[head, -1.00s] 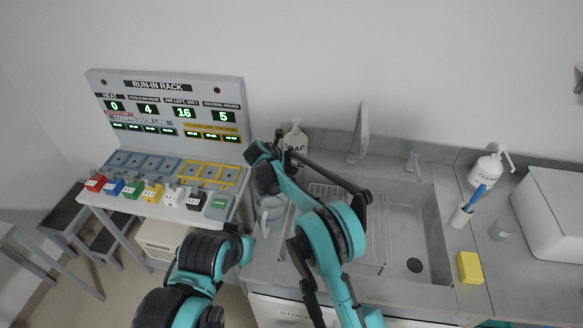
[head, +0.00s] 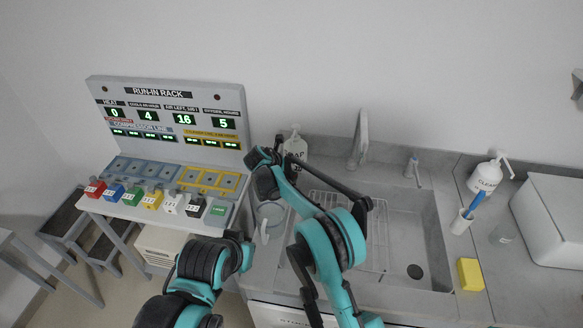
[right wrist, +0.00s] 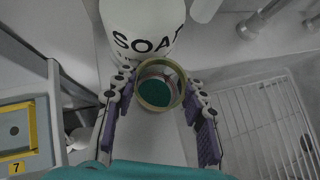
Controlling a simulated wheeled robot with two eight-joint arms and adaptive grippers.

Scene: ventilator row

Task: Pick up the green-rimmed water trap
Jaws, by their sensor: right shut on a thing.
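The green-rimmed water trap (right wrist: 155,88) shows in the right wrist view as a round cup seen from above, with an olive-green rim and a teal inside. My right gripper (right wrist: 158,100) has a finger on each side of it and is shut on it, just in front of the soap bottle. In the head view my right arm's wrist hangs by the soap bottle at the sink's left edge. There its fingers and the trap are hidden or too small to make out. My left arm shows low in the head view, but its gripper cannot be seen.
The soap bottle (head: 295,145) stands behind my right wrist. A clear jug (head: 271,213) stands below it on the counter. The sink with a wire rack (head: 376,235) lies to the right. The run-in rack (head: 170,115) with several coloured blocks is on the left. A yellow sponge (head: 470,274) lies right of the sink.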

